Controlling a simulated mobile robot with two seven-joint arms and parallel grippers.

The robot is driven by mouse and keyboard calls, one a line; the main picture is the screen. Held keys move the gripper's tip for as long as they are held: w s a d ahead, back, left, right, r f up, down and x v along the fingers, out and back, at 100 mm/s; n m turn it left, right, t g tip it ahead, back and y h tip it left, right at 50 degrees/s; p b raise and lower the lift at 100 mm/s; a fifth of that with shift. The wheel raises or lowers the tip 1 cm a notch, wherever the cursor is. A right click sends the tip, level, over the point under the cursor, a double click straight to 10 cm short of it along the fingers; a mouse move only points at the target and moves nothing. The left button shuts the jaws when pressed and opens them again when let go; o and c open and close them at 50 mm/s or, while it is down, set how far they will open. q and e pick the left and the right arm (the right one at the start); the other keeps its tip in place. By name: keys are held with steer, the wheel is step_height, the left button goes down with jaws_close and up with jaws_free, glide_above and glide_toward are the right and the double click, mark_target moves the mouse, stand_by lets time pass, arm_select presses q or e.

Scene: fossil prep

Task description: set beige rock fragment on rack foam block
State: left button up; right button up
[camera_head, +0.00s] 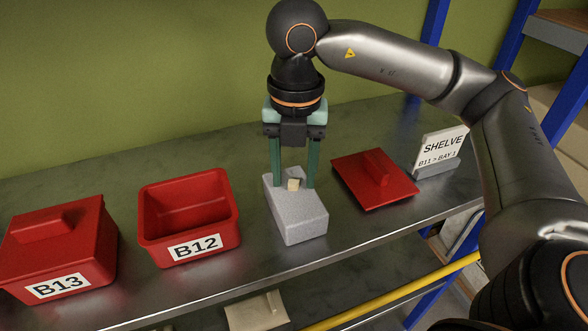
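The grey foam block (297,217) stands on the metal rack shelf, between the open red bin and the red lid. The small beige rock fragment (293,184) is at the far part of the block's top and appears to rest on it. My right gripper (295,186) points straight down over the block. Its two green fingers stand wide apart, one on each side of the fragment, with visible gaps to it. Whether the fingertips touch the foam is hard to tell. My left gripper is not in view.
An open, empty-looking red bin B12 (190,246) stands left of the block, with a lidded red bin B13 (57,286) farther left. A red lid (375,186) and a SHELVE sign (442,147) are at the right. A yellow rail (395,291) runs below the shelf's front edge.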

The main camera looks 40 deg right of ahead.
mark_target(295, 180)
steer(key=shift+r, duration=0.1)
steer(key=shift+r+p, duration=0.25)
steer(key=shift+p, duration=0.1)
step_height(295, 180, up, 12)
steer(key=p, duration=0.2)
steer(key=shift+f, duration=0.15)
